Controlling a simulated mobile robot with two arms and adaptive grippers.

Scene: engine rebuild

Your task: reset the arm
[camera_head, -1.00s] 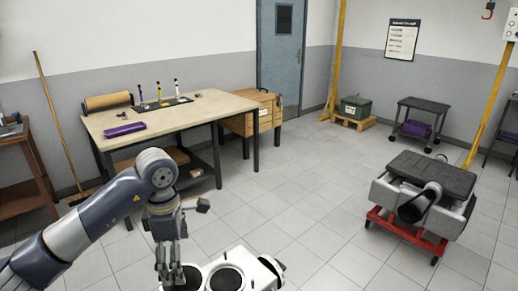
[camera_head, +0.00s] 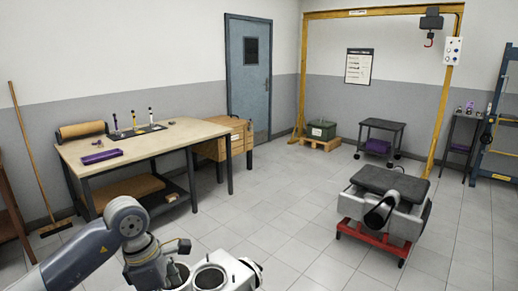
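My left arm (camera_head: 78,250) comes in from the lower left and bends down at a grey joint. My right arm and gripper are not in view.
A workbench (camera_head: 178,139) with a purple case (camera_head: 102,157) and a brown roll (camera_head: 82,130) stands at the left. A grey engine (camera_head: 405,222) on a red stand (camera_head: 371,238) stands at the right, near a yellow gantry (camera_head: 441,110). The tiled floor between is clear.

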